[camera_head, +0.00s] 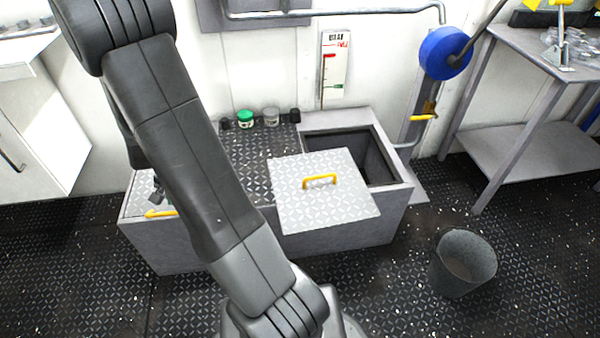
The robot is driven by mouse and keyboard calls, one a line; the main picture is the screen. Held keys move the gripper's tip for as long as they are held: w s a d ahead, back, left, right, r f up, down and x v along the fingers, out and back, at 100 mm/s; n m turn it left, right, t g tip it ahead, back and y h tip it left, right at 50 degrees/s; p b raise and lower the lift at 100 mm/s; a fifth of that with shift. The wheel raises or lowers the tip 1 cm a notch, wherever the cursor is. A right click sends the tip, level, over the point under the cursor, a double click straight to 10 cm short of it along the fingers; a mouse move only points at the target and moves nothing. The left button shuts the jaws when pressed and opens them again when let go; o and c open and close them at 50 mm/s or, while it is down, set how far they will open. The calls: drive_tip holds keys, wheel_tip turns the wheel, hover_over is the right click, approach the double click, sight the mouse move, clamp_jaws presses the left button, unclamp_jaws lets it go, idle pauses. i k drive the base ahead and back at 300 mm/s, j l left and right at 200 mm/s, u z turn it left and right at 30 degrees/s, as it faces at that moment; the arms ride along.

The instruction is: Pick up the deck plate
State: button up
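The deck plate (322,202) is a silver, diamond-patterned square with a yellow handle (320,181) standing up from its top. It lies on the grey deck box, slightly askew, beside the open hatch (375,158), and its near edge hangs over the box's front. My arm rises across the left of the view and hides part of the box. A small dark piece at the left end of the box looks like the tip of my gripper (156,193), well left of the plate. Most of it is hidden behind my arm, so its fingers cannot be made out.
The box (350,236) has a dark treaded top, with a green-lidded jar (245,119) and other small containers at the back. Another yellow handle (161,213) shows at its left end. A grey bucket (464,264) stands on the floor at right, before a metal bench (525,152).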

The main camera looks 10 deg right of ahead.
sight(314, 190)
drive_tip(key=i+j+z, duration=0.25)
drive_tip(key=z, duration=0.2)
drive_tip(key=i+j+z, duration=0.15)
drive_tip(key=j+z, duration=0.3)
drive_tip(key=z, duration=1.3)
